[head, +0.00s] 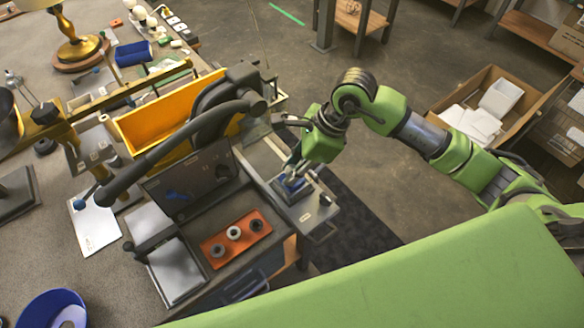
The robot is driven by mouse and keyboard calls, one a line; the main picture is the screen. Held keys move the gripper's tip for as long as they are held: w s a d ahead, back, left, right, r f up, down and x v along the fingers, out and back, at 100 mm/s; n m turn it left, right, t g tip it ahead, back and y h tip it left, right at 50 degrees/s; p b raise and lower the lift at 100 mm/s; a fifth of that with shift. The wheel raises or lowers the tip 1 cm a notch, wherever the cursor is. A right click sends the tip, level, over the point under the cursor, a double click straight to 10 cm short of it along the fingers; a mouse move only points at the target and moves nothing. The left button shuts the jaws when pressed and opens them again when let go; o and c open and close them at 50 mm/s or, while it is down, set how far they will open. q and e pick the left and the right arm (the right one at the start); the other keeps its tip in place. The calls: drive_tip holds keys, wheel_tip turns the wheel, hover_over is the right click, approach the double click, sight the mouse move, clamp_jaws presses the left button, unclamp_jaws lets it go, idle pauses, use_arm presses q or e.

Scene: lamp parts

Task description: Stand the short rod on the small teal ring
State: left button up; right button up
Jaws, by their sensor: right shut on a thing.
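My right gripper (293,170) reaches down at the grey plate (314,215) on the right side of the bench. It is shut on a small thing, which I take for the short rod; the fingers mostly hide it. A small blue piece (292,184) is on the plate right below the fingertips. I cannot make out a teal ring; it may be hidden at the fingertips. I cannot tell whether the rod touches anything below. My left gripper is not in view.
An orange block (236,239) with several round parts sits in front on the bench. A yellow bin (165,118) and a black jointed arm (170,148) stand left of my gripper. A blue bowl (50,306) is at bottom left. An open carton (490,105) is at right.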

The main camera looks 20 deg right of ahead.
drive_tip(key=shift+f+b, duration=0.2)
drive_tip(key=shift+b, duration=0.15)
drive_tip(key=o, duration=1.1)
drive_tip(key=shift+o, duration=0.2)
drive_tip(key=v, duration=1.2)
